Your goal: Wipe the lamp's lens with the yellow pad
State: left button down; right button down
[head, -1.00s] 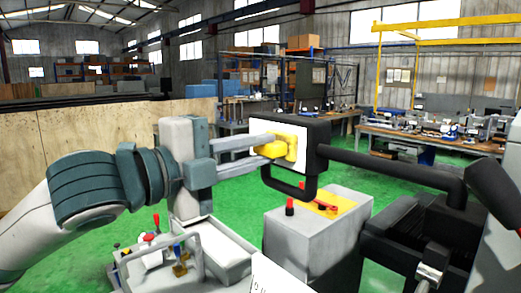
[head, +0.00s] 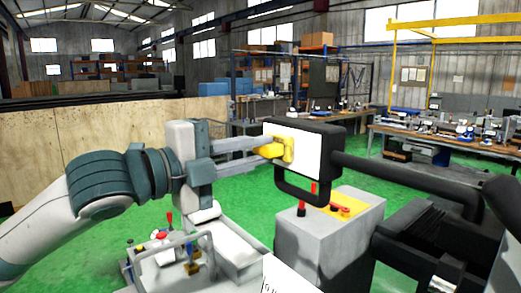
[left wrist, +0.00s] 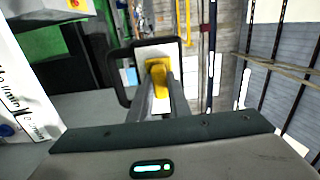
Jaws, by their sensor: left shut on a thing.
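The lamp is a black rectangular frame (head: 334,140) around a flat white lens (head: 308,157), on a black arm. My left gripper (head: 266,150) is shut on the yellow pad (head: 285,149) and holds it at the left-middle part of the lens. The pad appears to touch the lens, but its contact face is hidden. The left wrist view shows the yellow pad (left wrist: 157,76) between the fingers, in front of the white lens (left wrist: 143,53) and inside the black frame (left wrist: 121,75). My right gripper is not in view.
A grey box (head: 318,238) with red knobs and a yellow panel stands below the lamp. A grey tray (head: 231,250) with a handle and small parts is beneath my left arm. The black lamp arm (head: 410,182) runs right. Open green floor lies behind.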

pick_arm(q)
jog(key=shift+w+a, duration=0.1)
jog(key=shift+w, duration=0.05)
jog(key=w+a+p, duration=0.2)
jog(key=w, duration=0.1)
dwell(0.7)
jog(key=shift+a, duration=0.15)
jog(key=shift+v, duration=2.85)
jog(key=v, duration=0.3)
jog(key=shift+p, duration=0.4)
jog(key=shift+f, duration=0.1)
